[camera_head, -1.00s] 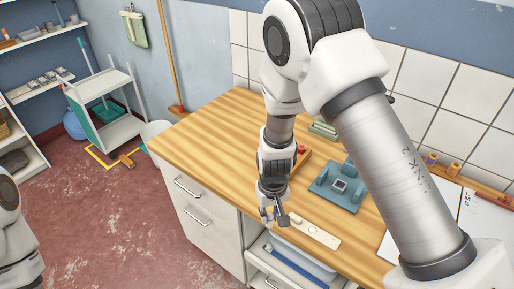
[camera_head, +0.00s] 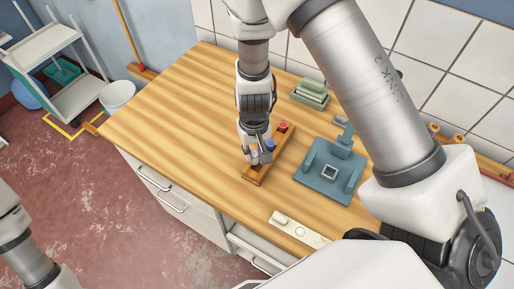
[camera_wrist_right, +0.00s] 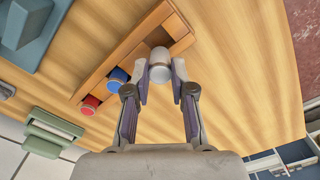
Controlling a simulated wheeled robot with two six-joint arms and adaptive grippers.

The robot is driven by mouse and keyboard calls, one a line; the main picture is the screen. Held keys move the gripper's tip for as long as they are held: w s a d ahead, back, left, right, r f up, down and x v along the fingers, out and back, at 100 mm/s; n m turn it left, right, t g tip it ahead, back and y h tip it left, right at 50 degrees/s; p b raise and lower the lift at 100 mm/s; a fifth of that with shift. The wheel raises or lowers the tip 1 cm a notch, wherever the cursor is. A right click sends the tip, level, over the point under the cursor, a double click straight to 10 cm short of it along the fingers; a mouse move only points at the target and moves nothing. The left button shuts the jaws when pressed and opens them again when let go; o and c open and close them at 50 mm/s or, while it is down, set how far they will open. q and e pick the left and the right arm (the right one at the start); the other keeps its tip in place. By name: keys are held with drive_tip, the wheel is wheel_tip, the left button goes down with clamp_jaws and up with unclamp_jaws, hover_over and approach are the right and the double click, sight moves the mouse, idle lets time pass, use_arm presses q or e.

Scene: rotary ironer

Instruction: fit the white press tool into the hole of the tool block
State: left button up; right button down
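The white press tool (camera_wrist_right: 160,66) shows in the right wrist view, between the two fingertips of my right gripper (camera_wrist_right: 160,78). It stands at the wooden rack (camera_wrist_right: 122,65), beside the blue tool (camera_wrist_right: 118,76) and the red tool (camera_wrist_right: 90,104). The fingers flank it closely; whether they touch it I cannot tell. In the head view my right gripper (camera_head: 257,158) is low over the near end of the rack (camera_head: 262,170), and the white tool is not clear there. The teal tool block (camera_head: 331,174), with a square light-rimmed hole, stands right of the rack. My left gripper is out of view.
A green box-like item (camera_head: 310,94) stands behind the rack near the tiled wall. A pale strip with a round button (camera_head: 299,229) lies at the counter's front edge. The wooden counter (camera_head: 180,105) left of the rack is clear.

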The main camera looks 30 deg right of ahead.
sight(258, 163)
drive_tip(key=s, duration=0.1)
drive_tip(key=s+f, duration=0.1)
drive_tip(key=s+b, duration=0.1)
drive_tip(key=shift+a+f, duration=0.25)
drive_tip(key=shift+f, duration=0.05)
drive_tip(key=shift+w, duration=0.2)
drive_tip(key=shift+w+d+f, duration=0.1)
drive_tip(key=shift+w+f, duration=0.15)
drive_tip(key=shift+w, duration=0.15)
drive_tip(key=c, duration=1)
unclamp_jaws()
drive_tip(key=shift+w+d+f, duration=0.1)
drive_tip(key=shift+w, duration=0.2)
drive_tip(key=shift+s+r, duration=0.4)
drive_tip(key=shift+r, duration=0.1)
drive_tip(key=shift+w+r, duration=0.2)
drive_tip(key=shift+r, duration=0.1)
use_arm(q)
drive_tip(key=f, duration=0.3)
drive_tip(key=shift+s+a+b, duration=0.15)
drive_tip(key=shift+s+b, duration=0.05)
drive_tip(key=shift+b, duration=0.15)
use_arm(e)
wheel_tip(258, 163, up, 11)
